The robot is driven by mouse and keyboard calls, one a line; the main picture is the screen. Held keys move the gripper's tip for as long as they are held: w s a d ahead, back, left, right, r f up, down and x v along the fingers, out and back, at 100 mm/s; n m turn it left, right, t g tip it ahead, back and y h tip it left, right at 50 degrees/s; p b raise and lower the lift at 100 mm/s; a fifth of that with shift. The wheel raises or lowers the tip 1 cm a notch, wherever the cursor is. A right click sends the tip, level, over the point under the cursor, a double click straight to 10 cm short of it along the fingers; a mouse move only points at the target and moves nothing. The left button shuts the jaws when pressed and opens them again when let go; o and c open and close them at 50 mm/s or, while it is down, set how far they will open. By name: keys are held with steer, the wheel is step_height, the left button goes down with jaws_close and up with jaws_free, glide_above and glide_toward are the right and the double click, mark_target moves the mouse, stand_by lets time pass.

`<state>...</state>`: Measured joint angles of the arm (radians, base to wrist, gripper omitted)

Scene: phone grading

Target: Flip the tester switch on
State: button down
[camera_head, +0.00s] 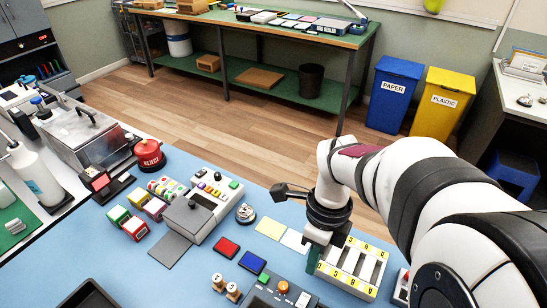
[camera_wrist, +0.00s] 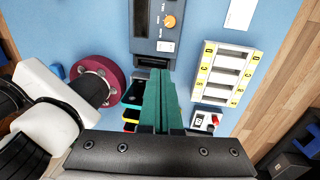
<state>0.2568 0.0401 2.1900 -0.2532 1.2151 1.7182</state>
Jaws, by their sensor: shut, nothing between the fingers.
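A dark grey panel (camera_head: 275,292) with an orange knob and a green button is at the bottom edge of the head view. In the wrist view the grey panel (camera_wrist: 154,28) with its orange knob is at the top centre. Which device is the tester is not labelled legibly. A small white box (camera_wrist: 204,121) with a red part, perhaps a switch, lies right of my fingers; it is partly hidden in the head view. My gripper (camera_wrist: 158,75) has green fingers, shut and empty. In the head view the gripper (camera_head: 312,262) hangs at the left end of the lettered rack.
The white lettered rack (camera_head: 350,268) is close beside my gripper. Red (camera_head: 226,248) and blue (camera_head: 252,262) pads lie left of it. A grey device (camera_head: 213,208) with buttons stands further left. A dark red round part (camera_wrist: 98,82) and coloured bins (camera_wrist: 131,118) are near my fingers.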

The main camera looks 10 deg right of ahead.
mark_target(301, 305)
steer(key=f, duration=0.4)
steer(key=s+a+f, duration=0.1)
steer(key=f, duration=0.9)
steer(key=shift+s+a, duration=0.15)
steer(key=shift+s+a+f, duration=0.1)
steer(key=shift+f, duration=0.05)
steer(key=shift+w+d, duration=0.6)
steer(key=shift+d, duration=0.05)
steer(key=shift+r, duration=0.2)
